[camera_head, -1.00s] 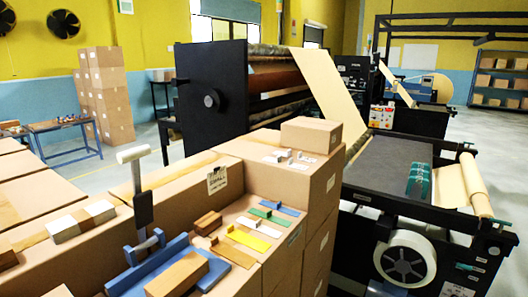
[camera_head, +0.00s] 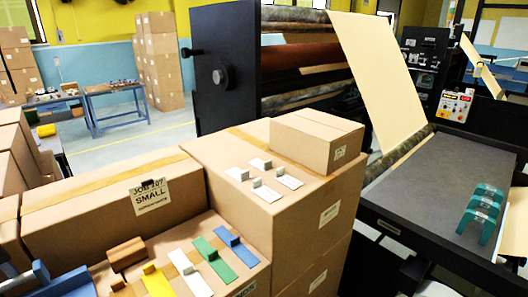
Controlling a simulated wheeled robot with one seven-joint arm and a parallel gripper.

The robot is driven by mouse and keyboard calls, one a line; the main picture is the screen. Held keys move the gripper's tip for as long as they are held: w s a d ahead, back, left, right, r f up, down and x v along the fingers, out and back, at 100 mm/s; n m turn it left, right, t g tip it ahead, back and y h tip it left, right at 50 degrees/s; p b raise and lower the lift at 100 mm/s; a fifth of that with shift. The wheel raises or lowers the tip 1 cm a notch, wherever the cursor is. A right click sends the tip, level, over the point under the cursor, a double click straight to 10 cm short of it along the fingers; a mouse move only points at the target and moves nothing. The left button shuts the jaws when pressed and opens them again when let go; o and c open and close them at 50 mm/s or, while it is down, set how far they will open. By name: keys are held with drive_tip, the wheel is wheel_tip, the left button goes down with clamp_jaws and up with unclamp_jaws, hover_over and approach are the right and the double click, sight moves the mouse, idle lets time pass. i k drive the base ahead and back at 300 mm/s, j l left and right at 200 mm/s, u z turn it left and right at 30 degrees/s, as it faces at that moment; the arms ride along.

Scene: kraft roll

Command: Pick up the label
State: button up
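Several flat pieces with small raised tabs could be labels; I cannot tell which one is meant. White ones (camera_head: 264,190) lie on top of a tall carton at the centre. On the lower front carton lie a yellow one (camera_head: 157,281), a white one (camera_head: 191,273), a green one (camera_head: 213,259) and a blue one (camera_head: 237,246), side by side. A card (camera_head: 150,196) with printed text, partly readable as "SMALL", is on the left carton's front face. My gripper is not in view.
A closed carton (camera_head: 316,141) stands behind the white pieces. A brown wooden block (camera_head: 126,253) lies left of the coloured pieces, near a blue device (camera_head: 62,284) cut off at the lower left. A black roller machine (camera_head: 225,70) and its grey bed (camera_head: 430,185) with green pieces (camera_head: 480,212) are right and behind.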

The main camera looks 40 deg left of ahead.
sight(262, 166)
drive_tip(key=i+j+u, duration=0.1)
drive_tip(key=i+u, duration=0.45)
drive_tip(key=u, duration=0.3)
drive_tip(key=i+u, duration=0.4)
drive_tip(key=i+l+u, duration=0.15)
drive_tip(key=u, duration=0.25)
drive_tip(key=i+l+u, duration=0.25)
drive_tip(key=u, duration=0.15)
